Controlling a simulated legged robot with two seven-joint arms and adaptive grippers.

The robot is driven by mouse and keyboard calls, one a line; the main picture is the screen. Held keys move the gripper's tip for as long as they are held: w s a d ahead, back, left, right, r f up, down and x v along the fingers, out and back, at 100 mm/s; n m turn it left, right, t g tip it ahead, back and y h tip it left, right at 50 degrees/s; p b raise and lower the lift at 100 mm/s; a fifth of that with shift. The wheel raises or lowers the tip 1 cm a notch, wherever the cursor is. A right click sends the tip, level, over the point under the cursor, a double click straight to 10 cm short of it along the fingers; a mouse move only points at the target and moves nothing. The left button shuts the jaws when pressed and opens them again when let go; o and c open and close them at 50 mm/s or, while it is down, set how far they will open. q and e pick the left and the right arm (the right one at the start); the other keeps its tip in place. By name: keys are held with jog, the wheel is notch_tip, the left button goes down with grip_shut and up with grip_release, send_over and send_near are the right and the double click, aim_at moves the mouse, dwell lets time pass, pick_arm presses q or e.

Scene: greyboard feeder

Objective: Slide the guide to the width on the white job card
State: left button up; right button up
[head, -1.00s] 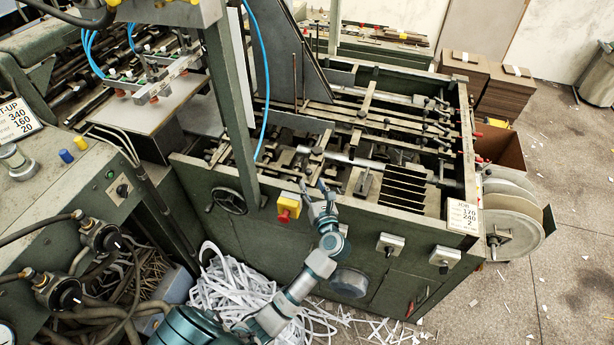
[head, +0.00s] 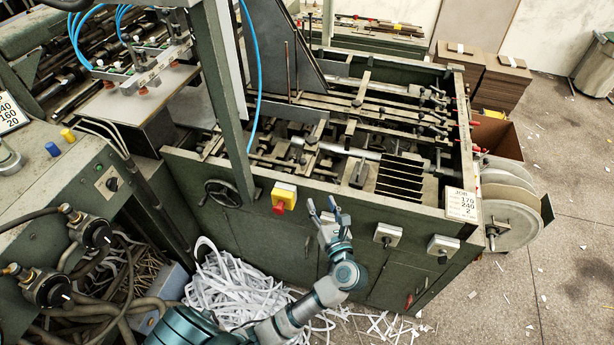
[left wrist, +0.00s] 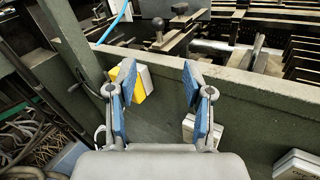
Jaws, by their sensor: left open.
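The white job card (head: 461,205) stands at the machine's front right corner and reads JOB, 170, 240, 2. The feeder bed (head: 345,150) holds rails, bars and small blocks; I cannot tell which one is the guide. A lever with a black ball knob (left wrist: 158,24) shows beyond the front rim in the left wrist view. My left gripper (head: 322,206) is open and empty, in front of the green front wall near its top rim. In the left wrist view its blue-padded fingers (left wrist: 160,80) are apart, with only the wall between them. My right gripper is not in view.
A yellow box with a red button (head: 284,198) sits left of my left gripper. Grey switch boxes (head: 388,234) are on the wall to its right. A second white card (head: 10,112) is at far left. Paper strips (head: 235,290) heap on the floor below.

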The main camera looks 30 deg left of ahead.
aim_at(304, 165)
pick_arm(q)
jog(key=p+x, duration=0.2)
jog(key=x, duration=1.3)
jog(key=shift+w+a, duration=0.15)
jog(key=shift+a, duration=0.25)
jog(key=shift+w+a, duration=0.45)
jog(key=shift+w, duration=0.1)
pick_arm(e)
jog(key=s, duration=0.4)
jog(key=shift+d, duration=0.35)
pick_arm(q)
jog(key=shift+a, duration=0.1)
jog(key=shift+c, duration=0.5)
jog(key=shift+a, duration=0.1)
grip_shut()
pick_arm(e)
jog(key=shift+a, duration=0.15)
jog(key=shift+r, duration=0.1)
